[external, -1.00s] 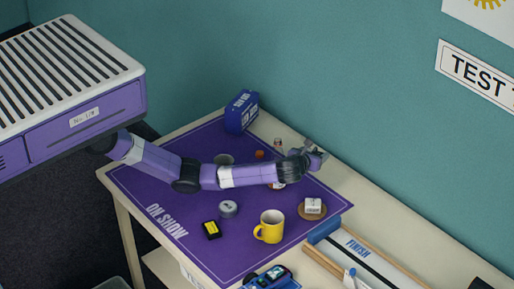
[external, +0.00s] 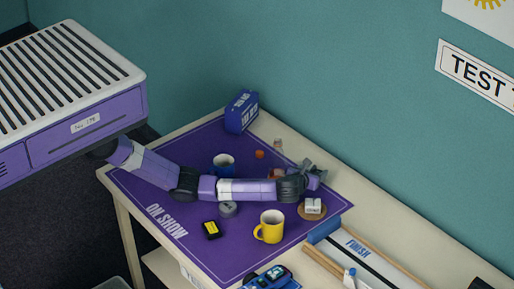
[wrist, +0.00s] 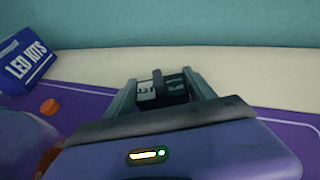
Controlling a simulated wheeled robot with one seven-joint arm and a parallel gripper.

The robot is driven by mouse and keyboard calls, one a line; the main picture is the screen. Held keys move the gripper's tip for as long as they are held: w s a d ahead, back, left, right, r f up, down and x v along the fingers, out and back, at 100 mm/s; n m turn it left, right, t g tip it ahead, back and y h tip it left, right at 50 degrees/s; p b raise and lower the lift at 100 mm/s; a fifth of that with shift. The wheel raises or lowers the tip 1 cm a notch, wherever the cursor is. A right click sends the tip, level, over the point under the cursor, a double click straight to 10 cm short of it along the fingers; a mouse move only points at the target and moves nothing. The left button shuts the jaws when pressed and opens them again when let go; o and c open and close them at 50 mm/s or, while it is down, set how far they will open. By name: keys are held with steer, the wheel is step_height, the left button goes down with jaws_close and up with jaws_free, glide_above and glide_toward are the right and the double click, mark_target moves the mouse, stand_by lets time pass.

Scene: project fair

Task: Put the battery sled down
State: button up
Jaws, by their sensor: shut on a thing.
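The battery sled (wrist: 176,92) is a small dark block with pale lettering. In the wrist view it sits between the two grey fingers of my gripper (wrist: 163,90), which is shut on it. A dark upright bar shows at its near side; its lower part is hidden behind the gripper body. In the external view my gripper (external: 316,171) is over the right part of the purple mat (external: 180,240), behind the round wooden coaster (external: 301,214). The sled is too small to make out there. I cannot tell whether it touches the surface.
A white block (external: 313,205) rests on the coaster. A yellow mug (external: 270,228), a grey tin (external: 228,210) and a black-and-yellow box (external: 211,230) stand nearer. A blue mug (external: 223,162), an orange cap (external: 259,154) and the LED kits box (external: 241,112) are behind the arm.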

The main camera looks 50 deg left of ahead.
steer(key=o, duration=1.6)
steer(key=shift+f, duration=0.1)
steer(key=shift+s+d+r, duration=0.1)
steer(key=shift+s+r, duration=0.15)
steer(key=p+v, duration=0.2)
steer(key=v, duration=0.9)
steer(key=shift+s+d, duration=0.1)
steer(key=shift+s, duration=0.05)
